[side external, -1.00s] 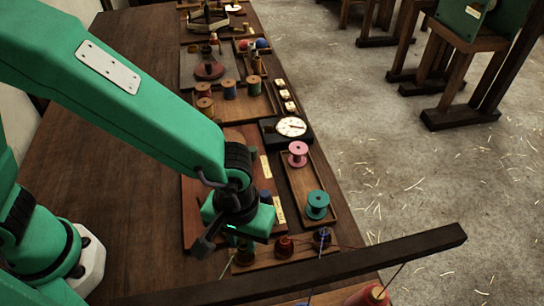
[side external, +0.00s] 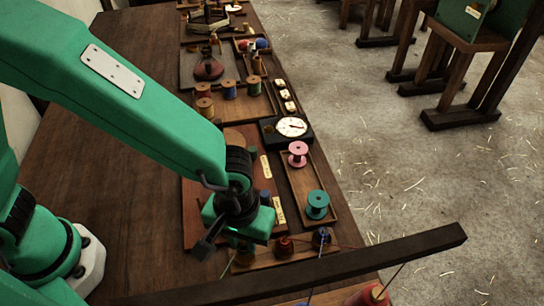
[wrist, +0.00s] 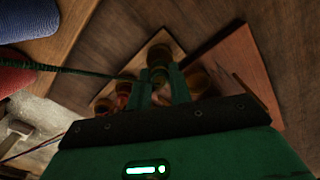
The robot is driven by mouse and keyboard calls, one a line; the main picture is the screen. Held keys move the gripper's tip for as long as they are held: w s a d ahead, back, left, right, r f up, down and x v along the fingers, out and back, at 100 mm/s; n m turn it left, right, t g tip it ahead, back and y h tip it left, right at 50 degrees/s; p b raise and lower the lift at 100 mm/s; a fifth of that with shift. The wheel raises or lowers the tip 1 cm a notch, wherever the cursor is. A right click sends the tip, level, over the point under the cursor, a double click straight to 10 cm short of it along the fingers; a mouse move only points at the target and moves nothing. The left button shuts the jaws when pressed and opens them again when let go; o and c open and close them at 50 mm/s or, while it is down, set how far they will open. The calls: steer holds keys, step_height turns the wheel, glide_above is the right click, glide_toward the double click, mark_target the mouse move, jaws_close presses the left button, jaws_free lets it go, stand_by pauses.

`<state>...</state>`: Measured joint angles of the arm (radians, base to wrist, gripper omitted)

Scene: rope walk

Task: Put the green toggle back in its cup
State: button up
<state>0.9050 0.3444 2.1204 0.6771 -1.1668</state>
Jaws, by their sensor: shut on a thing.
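My gripper (wrist: 160,90) is shut on the green toggle (wrist: 158,74), which shows dimly between the fingertips in the wrist view. A dark green cord (wrist: 75,72) runs from the left toward the fingers. In the side view my gripper hangs low over the left end of a small wooden cup rack (side external: 265,262), and its body hides most of the toggle and the cup there. A round cup (wrist: 160,54) shows just beyond the fingertips; I cannot tell whether the toggle is inside it. Red (side external: 284,247) and dark blue (side external: 321,237) toggles sit in the rack.
A dark beam (side external: 330,262) crosses in front of the rack. A tray with pink (side external: 298,153) and teal (side external: 317,204) spools lies behind it to the right. A dial (side external: 290,127) and several spools stand farther back. The bench's left side is clear.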

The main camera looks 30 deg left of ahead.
steer(key=shift+f, duration=0.2)
stand_by(0.5)
steer(key=shift+f, duration=0.65)
steer(key=shift+f, duration=0.15)
stand_by(0.4)
steer(key=o, duration=1.2)
steer(key=shift+r, duration=4)
